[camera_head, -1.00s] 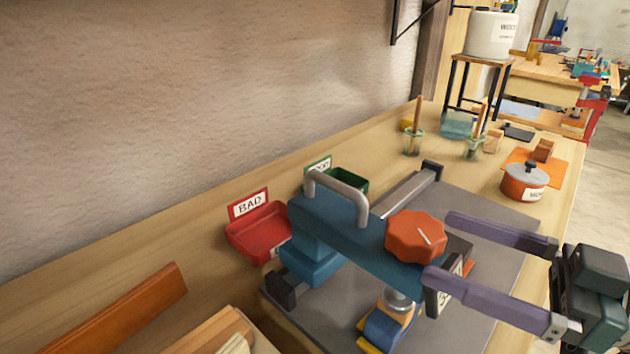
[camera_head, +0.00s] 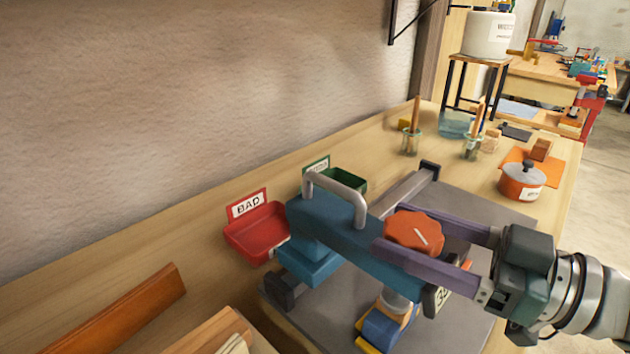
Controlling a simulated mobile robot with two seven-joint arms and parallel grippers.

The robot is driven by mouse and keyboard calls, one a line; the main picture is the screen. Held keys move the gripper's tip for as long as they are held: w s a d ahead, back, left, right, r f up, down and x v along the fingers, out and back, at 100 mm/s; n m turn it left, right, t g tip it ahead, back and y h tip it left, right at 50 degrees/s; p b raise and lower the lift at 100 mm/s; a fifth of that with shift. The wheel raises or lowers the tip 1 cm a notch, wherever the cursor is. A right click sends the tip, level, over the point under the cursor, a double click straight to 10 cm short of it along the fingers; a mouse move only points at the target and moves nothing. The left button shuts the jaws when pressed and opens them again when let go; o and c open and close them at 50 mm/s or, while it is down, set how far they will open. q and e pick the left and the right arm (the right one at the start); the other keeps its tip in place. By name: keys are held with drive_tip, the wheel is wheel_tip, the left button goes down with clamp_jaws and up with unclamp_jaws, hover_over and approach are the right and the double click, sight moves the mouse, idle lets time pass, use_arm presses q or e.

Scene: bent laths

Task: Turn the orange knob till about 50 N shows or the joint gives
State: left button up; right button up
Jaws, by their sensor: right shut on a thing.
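The orange knob (camera_head: 412,232) sits on top of the blue arm of the test press (camera_head: 325,228), and a white line on it slants down to the right. My right gripper (camera_head: 395,232) comes in from the right. Its two purple fingers lie on either side of the knob, shut on it. A sign (camera_head: 441,298) on the press's end is partly hidden by the near finger, and I cannot read a force from it. Below the arm, a metal plunger (camera_head: 396,303) stands over a blue and yellow holder (camera_head: 381,328). My left gripper is not in view.
A red tray marked BAD (camera_head: 258,232) and a green tray (camera_head: 350,181) stand behind the press. An orange pot (camera_head: 521,182) and jars with brushes (camera_head: 411,142) stand farther back. Wooden laths (camera_head: 215,340) lie at the front left. The grey base plate (camera_head: 480,215) has bare room.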

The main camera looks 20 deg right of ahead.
drive_tip(key=c, duration=0.7)
drive_tip(key=shift+r+m+p, duration=0.15)
drive_tip(key=shift+m+p, duration=0.15)
drive_tip(key=shift+p, duration=0.15)
drive_tip(key=shift+c, duration=0.2)
drive_tip(key=m+t+h+p, duration=0.1)
drive_tip(key=h+p, duration=0.1)
drive_tip(key=shift+r+m+h, duration=0.1)
drive_tip(key=shift+m+h, duration=0.2)
drive_tip(key=shift+f+m+t+h+p, duration=0.25)
drive_tip(key=shift+m+t+h+p, duration=0.2)
drive_tip(key=shift+m+t+h, duration=0.65)
drive_tip(key=shift+g+h, duration=0.4)
drive_tip(key=shift+n, duration=0.3)
drive_tip(key=o, duration=1.4)
drive_tip(key=shift+c, duration=0.2)
